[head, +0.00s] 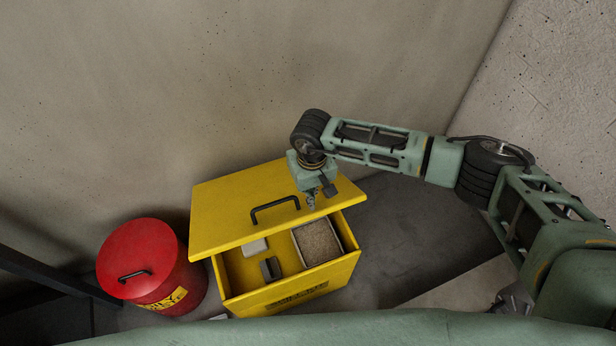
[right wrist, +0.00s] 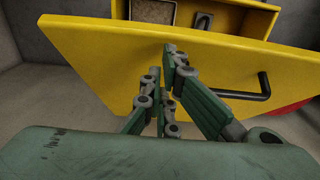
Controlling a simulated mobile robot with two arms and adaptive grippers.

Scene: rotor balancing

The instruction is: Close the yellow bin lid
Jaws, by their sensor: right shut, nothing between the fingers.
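The yellow bin (head: 333,281) stands on the floor, its front part uncovered. Its yellow lid (head: 223,205) lies over the back part and carries a black bar handle (head: 274,207). The lid also shows in the right wrist view (right wrist: 100,60), with its handle (right wrist: 240,94) at the right. My right gripper (head: 312,201) is shut and empty, at the lid's right side, to the right of the handle. In the right wrist view its fingers (right wrist: 168,75) are in front of the lid; I cannot tell whether they touch it. My left gripper is not in view.
Inside the bin are a tray of brown grainy material (head: 318,242), a dark grey block (head: 270,268) and a light block (head: 255,246). A red lidded can (head: 140,262) stands close at the bin's left. Concrete walls rise behind. Grey floor is free to the right.

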